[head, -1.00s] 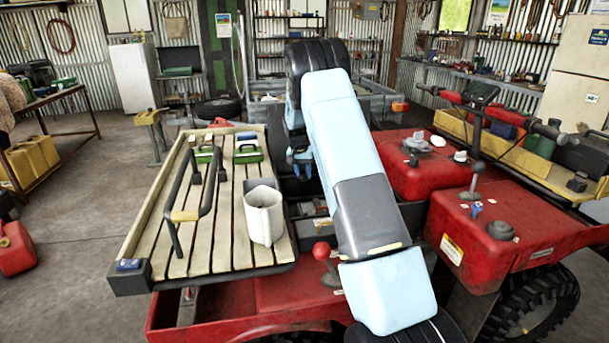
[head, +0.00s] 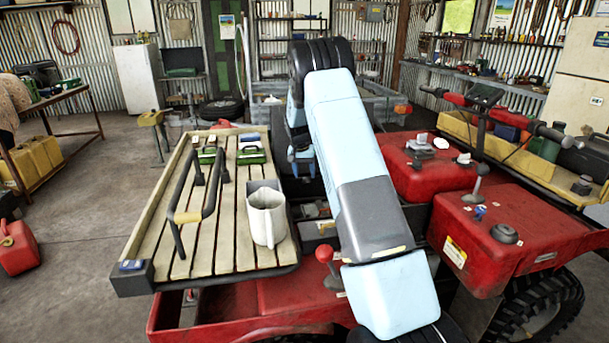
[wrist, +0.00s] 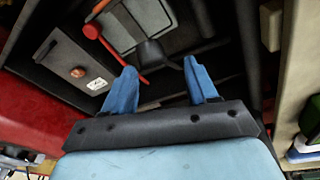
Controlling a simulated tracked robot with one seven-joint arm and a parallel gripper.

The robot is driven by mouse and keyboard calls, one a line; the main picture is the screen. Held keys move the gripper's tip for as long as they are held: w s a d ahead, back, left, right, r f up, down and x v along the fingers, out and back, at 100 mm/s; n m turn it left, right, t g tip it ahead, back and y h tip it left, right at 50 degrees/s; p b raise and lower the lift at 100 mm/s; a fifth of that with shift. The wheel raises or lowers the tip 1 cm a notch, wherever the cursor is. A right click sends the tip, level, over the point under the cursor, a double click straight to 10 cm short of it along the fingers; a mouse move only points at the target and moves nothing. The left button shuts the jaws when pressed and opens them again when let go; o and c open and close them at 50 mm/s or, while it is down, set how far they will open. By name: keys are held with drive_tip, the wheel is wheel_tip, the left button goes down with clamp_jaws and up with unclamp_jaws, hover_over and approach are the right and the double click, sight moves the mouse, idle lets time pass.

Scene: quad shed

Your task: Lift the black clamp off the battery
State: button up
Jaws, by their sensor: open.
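My gripper (wrist: 159,66) shows in the wrist view with its two blue fingers apart and nothing between them. A black piece with a dark cable, which looks like the black clamp (wrist: 151,52), lies just beyond the fingertips, roughly in line with the gap. It sits at the edge of a grey-topped box that looks like the battery (wrist: 148,16). A red cable end (wrist: 93,31) lies left of it on the same box. I cannot tell how far the fingertips are from the clamp. In the head view my arm hides the clamp and most of the battery area.
In the wrist view a grey box with a copper-coloured knob (wrist: 77,72) stands left of the fingers. In the head view a slatted rack (head: 222,230) carries a white jug (head: 266,218), with a red-knobbed lever (head: 324,254) nearby. Red bodywork (head: 410,175) borders the right side.

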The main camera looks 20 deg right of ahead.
wheel_tip(320, 180, up, 12)
drive_tip(key=s+a, duration=0.1)
drive_tip(key=a, duration=0.1)
drive_tip(key=shift+s+a+r, duration=0.1)
drive_tip(key=shift+s+r, duration=0.05)
idle(0.5)
